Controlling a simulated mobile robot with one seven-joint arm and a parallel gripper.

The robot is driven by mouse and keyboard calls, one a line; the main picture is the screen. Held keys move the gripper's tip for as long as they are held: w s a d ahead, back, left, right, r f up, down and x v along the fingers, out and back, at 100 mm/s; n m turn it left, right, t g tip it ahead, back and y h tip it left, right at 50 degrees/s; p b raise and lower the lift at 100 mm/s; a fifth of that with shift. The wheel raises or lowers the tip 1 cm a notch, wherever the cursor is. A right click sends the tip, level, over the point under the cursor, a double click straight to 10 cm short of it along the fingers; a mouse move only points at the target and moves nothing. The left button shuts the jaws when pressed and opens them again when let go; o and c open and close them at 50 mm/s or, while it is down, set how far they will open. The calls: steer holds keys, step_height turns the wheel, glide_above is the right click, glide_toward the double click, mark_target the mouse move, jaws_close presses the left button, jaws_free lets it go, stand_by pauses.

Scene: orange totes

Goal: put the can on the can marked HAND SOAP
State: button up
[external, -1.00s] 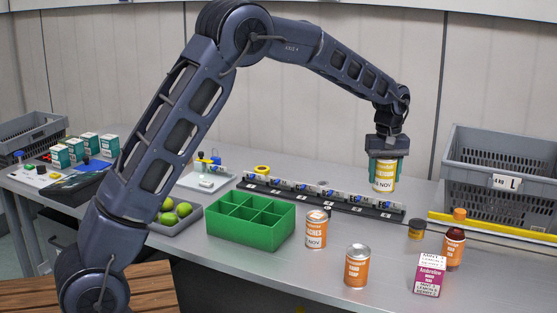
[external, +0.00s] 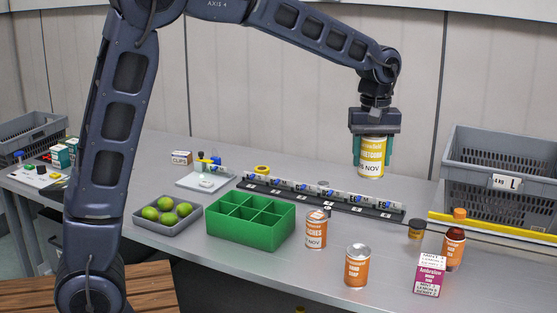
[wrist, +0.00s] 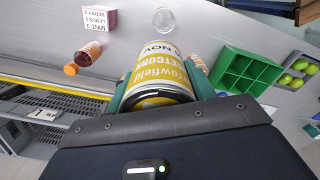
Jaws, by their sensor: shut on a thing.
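My gripper (external: 372,155) is shut on a yellow and white sweetcorn can (external: 371,160) and holds it upright in the air, above the back part of the table. In the wrist view the same can (wrist: 158,75) sits between the green fingers. The orange and white HAND SOAP can (external: 357,268) stands upright on the table's front part, below and slightly left of my gripper in the external view, well apart from the held can. Its metal top (wrist: 164,19) shows at the top of the wrist view.
An orange peaches can (external: 315,230) stands left of the HAND SOAP can. A green divided box (external: 265,237) is further left. A tea box (external: 430,275) and an orange-capped bottle (external: 453,247) stand to the right. A long label rail (external: 325,198) runs behind.

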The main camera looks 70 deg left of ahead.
steer(key=shift+s+d+r, duration=0.4)
steer(key=shift+s+d, duration=0.25)
steer(key=shift+s, duration=0.2)
steer(key=shift+s+d+f, duration=0.1)
steer(key=shift+s+f, duration=0.05)
steer(key=shift+s, duration=0.05)
glide_above(359, 250)
step_height(359, 250, down, 20)
steer(key=shift+r, duration=0.2)
steer(key=shift+f, duration=0.1)
steer(key=o, duration=1.2)
